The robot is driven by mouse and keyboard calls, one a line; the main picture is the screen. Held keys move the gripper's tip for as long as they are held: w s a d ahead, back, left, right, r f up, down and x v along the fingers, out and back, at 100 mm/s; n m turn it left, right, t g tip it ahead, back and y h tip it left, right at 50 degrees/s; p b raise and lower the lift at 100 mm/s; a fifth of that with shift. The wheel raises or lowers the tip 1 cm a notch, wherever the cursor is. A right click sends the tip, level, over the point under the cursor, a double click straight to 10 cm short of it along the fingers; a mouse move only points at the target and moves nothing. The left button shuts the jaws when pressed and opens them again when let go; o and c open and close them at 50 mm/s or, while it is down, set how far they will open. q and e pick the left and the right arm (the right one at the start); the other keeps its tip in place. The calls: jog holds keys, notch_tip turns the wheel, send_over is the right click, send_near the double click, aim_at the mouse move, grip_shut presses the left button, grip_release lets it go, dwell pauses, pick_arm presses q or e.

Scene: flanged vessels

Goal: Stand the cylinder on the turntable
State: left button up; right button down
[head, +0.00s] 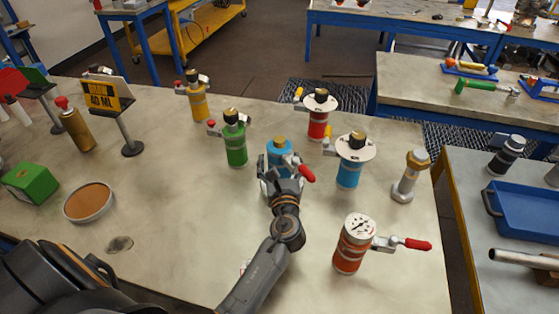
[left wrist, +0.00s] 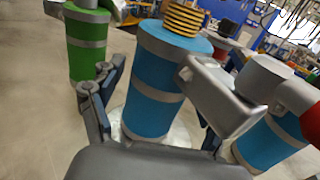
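A blue cylinder (head: 281,146) with a grey band and a brass top fitting stands upright on the table, with a red-handled valve at its side. It fills the middle of the left wrist view (left wrist: 155,82). My left gripper (head: 280,185) is low at its near side, fingers spread on either side of it; in the left wrist view the fingers (left wrist: 155,125) look open, with a gap at the left finger. My arm hides the cylinder's lower part in the head view. The turntable, a round brown-topped disc (head: 88,202), lies empty at the left. My right gripper is not in view.
A green cylinder (head: 235,145) stands close left, a second blue one (head: 350,165) close right, and a red one (head: 319,115) behind. An orange gauge vessel (head: 353,243) stands front right. A sign stand (head: 132,149) and green block (head: 30,183) are near the turntable.

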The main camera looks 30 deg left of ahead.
pick_arm(q)
jog(key=shift+r, duration=0.15)
jog(key=shift+s+d, duration=0.15)
jog(key=shift+s, duration=0.05)
jog(key=b+v, duration=0.1)
jog(key=v, duration=1)
jog(key=shift+s, duration=0.2)
jog(key=shift+d, duration=0.15)
